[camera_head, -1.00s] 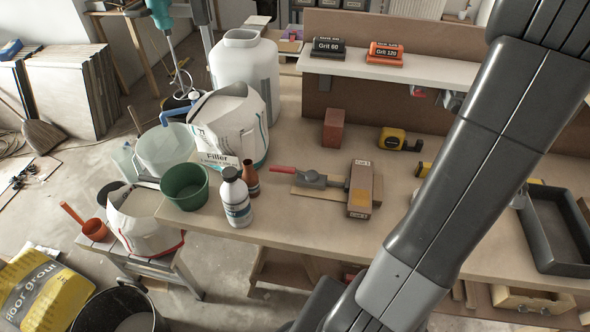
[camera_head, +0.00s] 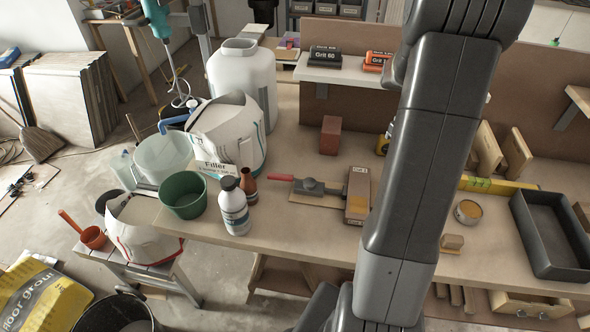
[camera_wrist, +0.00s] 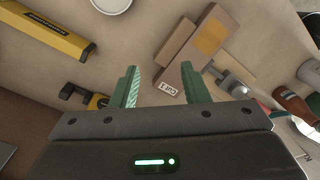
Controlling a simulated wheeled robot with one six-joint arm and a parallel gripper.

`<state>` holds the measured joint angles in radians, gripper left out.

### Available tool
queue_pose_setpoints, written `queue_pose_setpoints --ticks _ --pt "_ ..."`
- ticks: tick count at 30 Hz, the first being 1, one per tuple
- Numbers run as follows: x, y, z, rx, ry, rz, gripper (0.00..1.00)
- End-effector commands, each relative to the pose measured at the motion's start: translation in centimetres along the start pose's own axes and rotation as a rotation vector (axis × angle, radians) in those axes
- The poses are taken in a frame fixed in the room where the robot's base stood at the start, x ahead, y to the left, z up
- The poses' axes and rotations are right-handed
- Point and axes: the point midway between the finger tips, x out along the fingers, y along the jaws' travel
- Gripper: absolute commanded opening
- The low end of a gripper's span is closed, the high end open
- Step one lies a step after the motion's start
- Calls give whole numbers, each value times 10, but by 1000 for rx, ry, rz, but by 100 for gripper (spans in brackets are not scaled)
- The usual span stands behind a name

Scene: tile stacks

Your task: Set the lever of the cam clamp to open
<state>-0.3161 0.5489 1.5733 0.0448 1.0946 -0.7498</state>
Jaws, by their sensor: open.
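The cam clamp (camera_head: 311,187) is a grey metal body on a small wooden board on the workbench. Its red lever (camera_head: 281,177) points left in the head view and lies low, close to level. The clamp stands just left of a brown block with a label (camera_head: 358,197). In the wrist view the clamp (camera_wrist: 229,83) is at the right, and its red lever (camera_wrist: 263,109) is partly hidden by my gripper. My gripper (camera_wrist: 160,76) is open with green fingers and nothing between them. It is above the bench, beside the clamp. The head view does not show its fingers.
A white bottle (camera_head: 234,206) and a brown bottle (camera_head: 249,186) stand left of the lever. A red-brown block (camera_head: 330,135) stands behind the clamp. A yellow tape measure (camera_wrist: 88,98), yellow level (camera_wrist: 45,31) and tin (camera_head: 467,212) are near. The bench front before the clamp is clear.

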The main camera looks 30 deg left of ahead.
Motion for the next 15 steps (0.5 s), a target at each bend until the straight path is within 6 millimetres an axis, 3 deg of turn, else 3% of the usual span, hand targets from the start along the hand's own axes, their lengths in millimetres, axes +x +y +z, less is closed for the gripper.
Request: queue_pose_setpoints --ticks 1,3,9,15 --pt "-2 -15 -26 -85 -7 -7 41" --pt "-5 -36 -58 -196 -18 -17 41" --pt "-10 -113 -138 -515 -51 -50 41" --pt "-14 -191 -190 -779 -82 -79 41"
